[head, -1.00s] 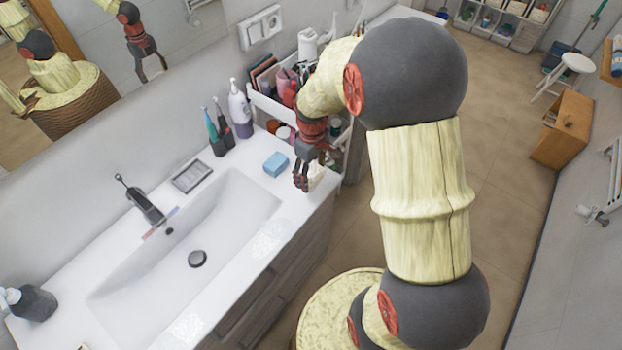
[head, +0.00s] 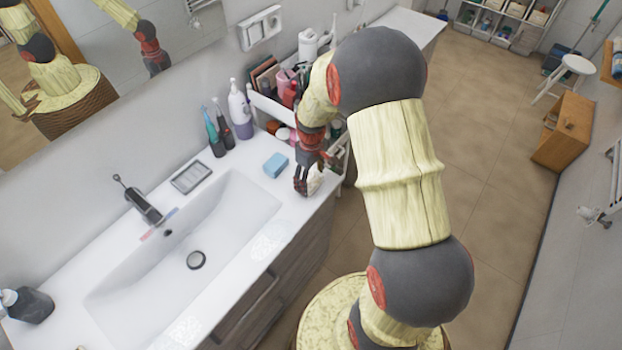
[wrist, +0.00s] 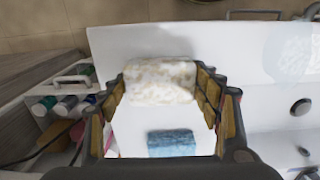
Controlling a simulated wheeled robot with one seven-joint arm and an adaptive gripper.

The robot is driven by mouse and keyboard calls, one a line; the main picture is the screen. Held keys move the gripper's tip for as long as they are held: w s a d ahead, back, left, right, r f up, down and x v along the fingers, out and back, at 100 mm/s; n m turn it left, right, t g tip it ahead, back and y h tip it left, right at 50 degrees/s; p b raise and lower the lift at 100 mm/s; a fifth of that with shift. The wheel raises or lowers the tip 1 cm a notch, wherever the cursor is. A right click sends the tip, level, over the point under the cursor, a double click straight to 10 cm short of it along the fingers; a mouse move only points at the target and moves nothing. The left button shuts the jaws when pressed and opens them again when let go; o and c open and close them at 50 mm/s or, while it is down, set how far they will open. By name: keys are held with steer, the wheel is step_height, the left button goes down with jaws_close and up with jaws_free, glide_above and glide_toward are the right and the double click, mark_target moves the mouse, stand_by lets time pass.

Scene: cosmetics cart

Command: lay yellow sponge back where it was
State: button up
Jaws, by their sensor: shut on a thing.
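The yellow sponge, pale and mottled with white, shows in the wrist view (wrist: 160,82) between both fingers of my gripper (wrist: 160,90). In the head view a pale bit of it (head: 315,183) shows beside my gripper (head: 304,186), at the right end of the white sink counter (head: 262,200). My gripper is shut on it, low over the counter near its front edge. The fingers hide part of the sponge, and I cannot tell whether it touches the counter.
A blue sponge (head: 275,165) lies just left of my gripper; it also shows in the wrist view (wrist: 172,143). A white cart (head: 268,103) with cosmetics stands at the counter's right end. A soap dish (head: 191,177) and bottles stand along the wall. The basin (head: 190,235) is left.

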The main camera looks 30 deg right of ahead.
steer(key=o, duration=1)
steer(key=shift+f, duration=0.15)
step_height(320, 180, up, 12)
steer(key=p, duration=0.2)
step_height(320, 180, up, 13)
steer(key=m+t, duration=0.1)
steer(key=t, duration=0.1)
glide_above(311, 179)
steer(key=s+a, duration=0.5)
steer(key=a, duration=0.2)
steer(key=s+a+r+m+t, duration=0.1)
steer(key=s+a+r, duration=0.1)
steer(key=s, duration=0.3)
steer(key=s+a+r+m+t, duration=0.1)
steer(key=s+a+r, duration=0.1)
steer(key=s, duration=0.3)
steer(key=s+a+r+m+t, duration=0.1)
steer(key=s+a+r, duration=0.2)
steer(key=s+r, duration=0.1)
steer(key=shift+s+a+r+t, duration=0.1)
steer(key=shift+s+r+t, duration=0.05)
steer(key=shift+s+t, duration=0.2)
